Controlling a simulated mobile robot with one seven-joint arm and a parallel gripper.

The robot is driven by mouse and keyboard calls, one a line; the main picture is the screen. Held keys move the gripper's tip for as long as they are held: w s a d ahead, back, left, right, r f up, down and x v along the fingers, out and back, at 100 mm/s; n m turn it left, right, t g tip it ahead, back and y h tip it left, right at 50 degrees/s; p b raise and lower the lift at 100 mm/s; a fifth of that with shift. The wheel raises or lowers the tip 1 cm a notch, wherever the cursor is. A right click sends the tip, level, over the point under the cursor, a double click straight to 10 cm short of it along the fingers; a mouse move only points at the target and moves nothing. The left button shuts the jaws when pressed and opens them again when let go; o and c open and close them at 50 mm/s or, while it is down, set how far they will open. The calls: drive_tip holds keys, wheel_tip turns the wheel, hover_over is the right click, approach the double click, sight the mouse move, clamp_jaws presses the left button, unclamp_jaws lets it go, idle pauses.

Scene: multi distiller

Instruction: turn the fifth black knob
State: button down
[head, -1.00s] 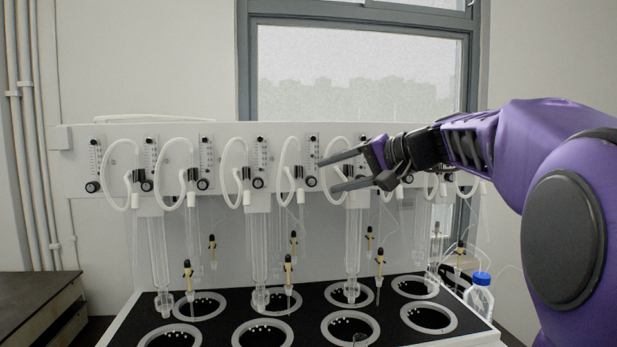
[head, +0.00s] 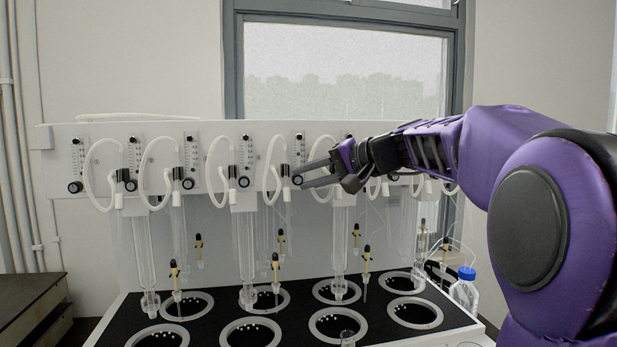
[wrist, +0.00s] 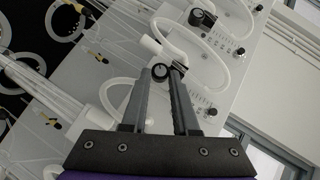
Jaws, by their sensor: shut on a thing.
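The fifth black knob (head: 297,180), counted from the left, sits under a flow gauge on the white panel (head: 270,212). My gripper (head: 299,179) reaches it from the right, with its two long fingers at the knob. In the wrist view the round knob (wrist: 159,71) lies between the fingertips (wrist: 165,74), which are shut on it. The first four knobs show to the left, such as the first (head: 75,187) and the fourth (head: 244,181). Knobs further right are partly hidden behind my gripper. I cannot tell the knob's turn angle.
White looped hoses (head: 220,175) hang close beside the knobs. Glass tubes (head: 243,250) and several yellow-and-black valves (head: 275,265) stand below, over a black deck (head: 215,312) with ringed holes. A blue-capped bottle (head: 464,292) stands at the right. A window (head: 345,75) is behind the panel.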

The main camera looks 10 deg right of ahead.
drive_tip(key=f+m+t+y+b, duration=0.1)
drive_tip(key=b, duration=0.4)
drive_tip(key=shift+d+y, duration=0.1)
drive_tip(key=shift+y, duration=0.2)
drive_tip(key=shift+r+m+b, duration=0.1)
drive_tip(key=shift+m+b, duration=0.3)
drive_tip(key=shift+b, duration=0.2)
drive_tip(key=shift+r, duration=0.1)
drive_tip(key=c, duration=0.7)
unclamp_jaws()
